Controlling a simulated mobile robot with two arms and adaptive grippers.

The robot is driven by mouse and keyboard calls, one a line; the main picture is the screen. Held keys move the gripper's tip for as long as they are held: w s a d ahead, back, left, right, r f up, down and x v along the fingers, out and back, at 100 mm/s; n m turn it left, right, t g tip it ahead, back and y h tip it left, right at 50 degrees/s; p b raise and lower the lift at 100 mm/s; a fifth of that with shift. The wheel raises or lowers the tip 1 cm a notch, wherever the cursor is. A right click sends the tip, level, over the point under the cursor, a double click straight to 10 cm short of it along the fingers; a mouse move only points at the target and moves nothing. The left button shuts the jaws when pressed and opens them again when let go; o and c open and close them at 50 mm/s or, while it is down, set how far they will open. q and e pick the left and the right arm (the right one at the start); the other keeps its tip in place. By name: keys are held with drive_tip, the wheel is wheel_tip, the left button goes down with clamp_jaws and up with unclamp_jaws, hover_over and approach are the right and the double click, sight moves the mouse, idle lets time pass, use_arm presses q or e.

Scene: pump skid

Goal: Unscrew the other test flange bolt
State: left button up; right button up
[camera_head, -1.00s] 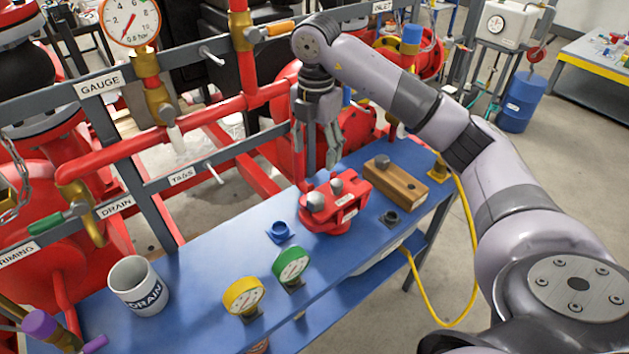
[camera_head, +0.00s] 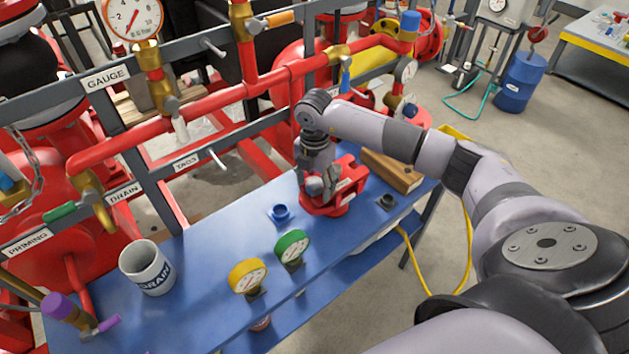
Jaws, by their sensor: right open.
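The red test flange (camera_head: 338,203) stands on the blue bench (camera_head: 215,250), right of its middle. My right gripper (camera_head: 318,190) is lowered over the flange's left part, fingers pointing down and apart. The gripper and wrist cover the flange's top, so the bolt there is largely hidden, and I cannot tell whether the fingers touch it. My left gripper is not in the picture.
A wooden block (camera_head: 398,172) lies behind the flange, partly behind my right arm. Red pipes (camera_head: 215,112) run behind.

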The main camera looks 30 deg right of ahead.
drive_tip(key=c, duration=1.3)
drive_tip(key=n+b, duration=0.1)
drive_tip(key=n, duration=0.1)
drive_tip(key=shift+f+n+b, duration=0.2)
drive_tip(key=shift+n+b, duration=0.1)
drive_tip(key=shift+n, duration=0.1)
drive_tip(key=n+b, duration=0.2)
drive_tip(key=n, duration=0.2)
drive_tip(key=n+b, duration=0.2)
drive_tip(key=n, duration=0.4)
drive_tip(key=shift+r+n+b, duration=0.15)
drive_tip(key=shift+n+b, duration=0.25)
drive_tip(key=shift+n, duration=0.7)
drive_tip(key=o, duration=1.3)
